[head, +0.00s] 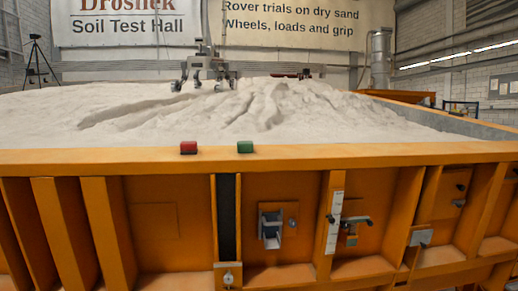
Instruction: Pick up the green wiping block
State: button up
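The green block (245,147) sits on the orange front rim (350,154) of the sandbed, near the middle of the picture. A red block (188,148) sits on the same rim a short way to its left, with a clear gap between them. Both are small, and their front faces show plainly. My gripper is not in view, and nothing touches the green block.
Pale sand (60,115) is heaped behind the rim, with furrows. A grey metal rig (207,68) on a vertical post stands over the sand. Latches and a handle (356,221) stick out from the orange front wall. The rim right of the green block is clear.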

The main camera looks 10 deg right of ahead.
aim_at(248, 147)
jog(key=u, duration=0.1)
jog(key=i, duration=0.95)
jog(key=z, duration=0.1)
